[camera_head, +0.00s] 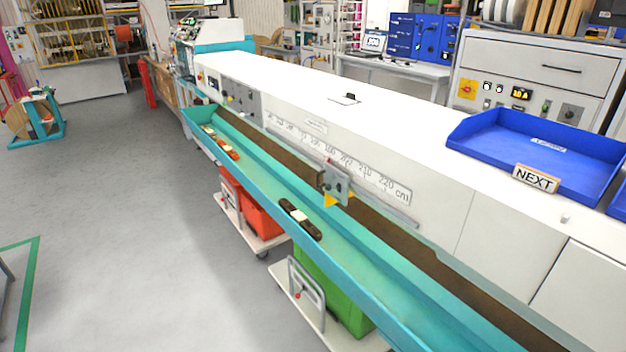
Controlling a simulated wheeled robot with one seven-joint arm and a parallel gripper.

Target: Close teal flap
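The teal flap (385,268) is a long strip along the front side of a long white machine (420,180). It is hinged out and open, running from the upper left to the bottom right, where the frame cuts it off. A dark brown slot (385,235) shows between the flap and the machine. A dark bar with a pale label (300,217) lies on the flap near its middle. Several orange-red and pale pieces (221,143) lie on it toward the far end. My gripper is not in view.
A metal bracket (336,185) sits on the machine's front by a printed scale. An orange-red bin (260,212) and a green bin (335,292) stand on trolleys under the flap. A blue tray (485,135) sits on top. Grey floor at left is mostly clear.

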